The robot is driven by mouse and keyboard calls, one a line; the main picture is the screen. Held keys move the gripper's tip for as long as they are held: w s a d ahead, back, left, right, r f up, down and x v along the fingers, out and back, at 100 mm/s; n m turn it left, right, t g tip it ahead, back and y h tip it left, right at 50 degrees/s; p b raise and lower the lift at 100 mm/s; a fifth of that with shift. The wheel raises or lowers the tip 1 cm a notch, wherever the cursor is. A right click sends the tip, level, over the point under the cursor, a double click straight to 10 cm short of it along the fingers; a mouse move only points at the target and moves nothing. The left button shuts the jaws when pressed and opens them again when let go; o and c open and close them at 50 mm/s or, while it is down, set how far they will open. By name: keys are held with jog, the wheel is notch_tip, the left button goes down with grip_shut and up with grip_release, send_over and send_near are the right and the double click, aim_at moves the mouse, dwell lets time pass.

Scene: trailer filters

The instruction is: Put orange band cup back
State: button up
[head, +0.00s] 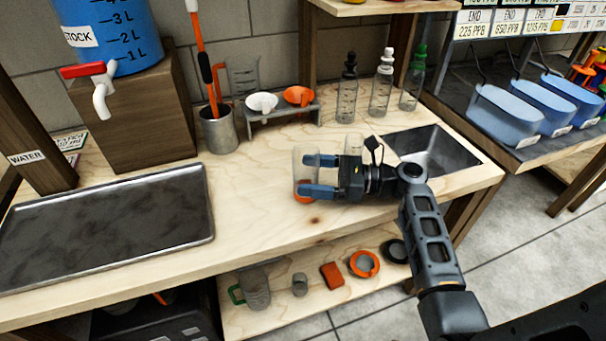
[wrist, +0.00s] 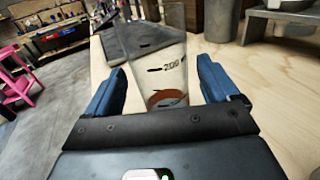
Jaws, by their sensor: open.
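The orange band cup (head: 299,160) is a clear, marked cup standing upright on the wooden bench, with an orange band near its base. My gripper (head: 312,176) reaches it from the right, with its two blue fingers open on either side of the cup. In the wrist view the cup (wrist: 160,68) stands between the fingers of my gripper (wrist: 160,88), with a visible gap at each side. The back of my gripper hides part of the bench.
Another clear vessel (head: 353,141) stands just behind my gripper. A dark tray (head: 110,225) lies at left and a sink (head: 438,150) at right. A small rack (head: 283,112) with funnels, a metal pot (head: 219,132) and several bottles stand at the back. Bench front is clear.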

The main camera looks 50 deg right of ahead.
jog(key=v, duration=0.9)
jog(key=shift+s+d+b, duration=0.15)
jog(key=shift+s+b, duration=0.05)
jog(key=shift+b, duration=0.15)
